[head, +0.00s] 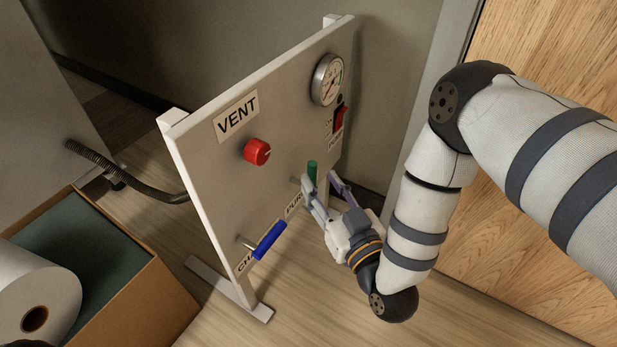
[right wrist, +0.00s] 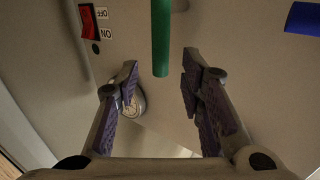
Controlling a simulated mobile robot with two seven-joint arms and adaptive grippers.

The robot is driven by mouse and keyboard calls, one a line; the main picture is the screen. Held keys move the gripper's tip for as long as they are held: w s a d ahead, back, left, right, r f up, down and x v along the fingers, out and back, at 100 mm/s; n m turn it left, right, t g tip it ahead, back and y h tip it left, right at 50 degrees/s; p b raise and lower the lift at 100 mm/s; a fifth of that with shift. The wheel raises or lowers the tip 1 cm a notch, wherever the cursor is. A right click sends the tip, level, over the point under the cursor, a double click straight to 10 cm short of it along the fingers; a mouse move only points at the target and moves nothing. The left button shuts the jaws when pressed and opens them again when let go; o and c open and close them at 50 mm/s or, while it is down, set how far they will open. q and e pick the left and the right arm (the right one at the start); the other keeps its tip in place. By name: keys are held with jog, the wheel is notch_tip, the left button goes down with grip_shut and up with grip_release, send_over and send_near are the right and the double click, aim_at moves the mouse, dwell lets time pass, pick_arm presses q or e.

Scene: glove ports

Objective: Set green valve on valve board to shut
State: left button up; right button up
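The valve board (head: 215,160) is a pale upright panel on feet. Its green valve handle (head: 312,172) stands roughly upright at the lower right, above a partly covered label. My right gripper (head: 322,187) is open at the green handle, in front of the board. In the right wrist view, the end of the green handle (right wrist: 160,40) shows between the two spread fingertips (right wrist: 160,68), with a gap on both sides. The valve's stem is mostly hidden. My left gripper is not in view.
The board also carries a blue handle (head: 269,240), a red knob (head: 257,152) under VENT, a gauge (head: 327,80) and a red switch (head: 340,119). An open box (head: 155,300) and a white roll (head: 35,300) are at lower left. A wooden door (head: 545,45) is at right.

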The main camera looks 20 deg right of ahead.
aim_at(315, 172)
jog(key=w, duration=0.2)
jog(key=w+b, duration=0.1)
jog(key=w, duration=0.2)
jog(key=shift+a+r, duration=0.15)
jog(key=shift+r, duration=0.05)
jog(key=shift+c, duration=0.2)
grip_shut()
